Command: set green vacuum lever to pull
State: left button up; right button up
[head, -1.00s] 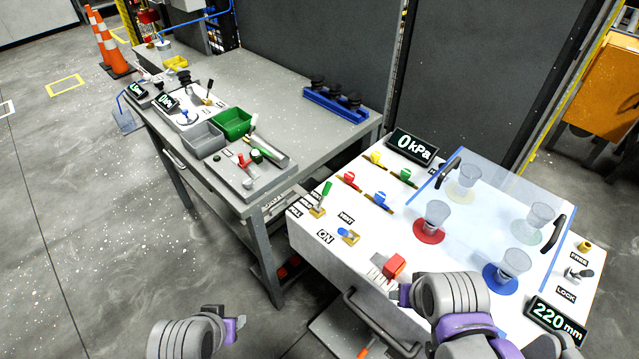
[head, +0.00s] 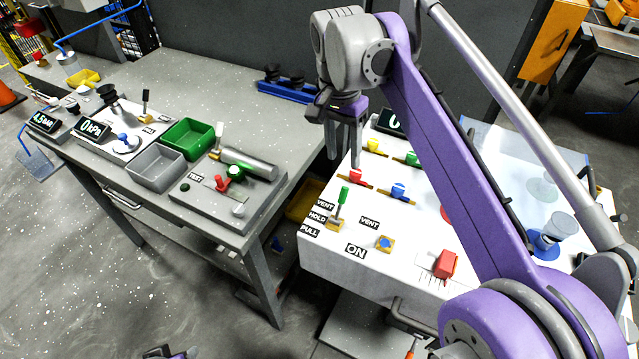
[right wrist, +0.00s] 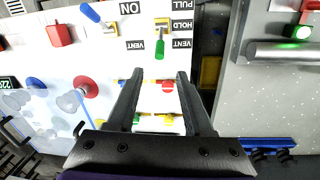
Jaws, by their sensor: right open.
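The green vacuum lever (head: 341,202) stands on a yellow base at the left edge of the white panel (head: 330,262), beside the VENT, HOLD and PULL labels (head: 317,216). Its handle leans toward the VENT end. In the right wrist view the green handle (right wrist: 159,48) lies beyond and between my fingers. My right gripper (head: 344,150) hangs with its fingers down above the panel's back left, behind the lever, open and empty; its fingers also show in the right wrist view (right wrist: 160,76). My left gripper (head: 170,352) is mostly cut off at the bottom edge.
A blue lever (head: 385,242) by the ON label and a red block (head: 445,264) are nearby on the panel. Red, yellow, blue and green valves sit behind. A grey workbench (head: 255,212) with bins stands left, across a gap. My right arm hides much of the panel's right side.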

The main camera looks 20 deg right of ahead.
aim_at(345, 186)
jog(key=f, duration=0.3)
jog(key=f+b, duration=0.1)
jog(key=f, duration=0.3)
jog(key=s+f, duration=0.1)
jog(key=f, duration=0.2)
jog(key=shift+d+f+b, duration=0.3)
jog(key=shift+d+b, duration=0.05)
jog(key=shift+c, duration=0.4)
grip_shut()
dwell(0.6)
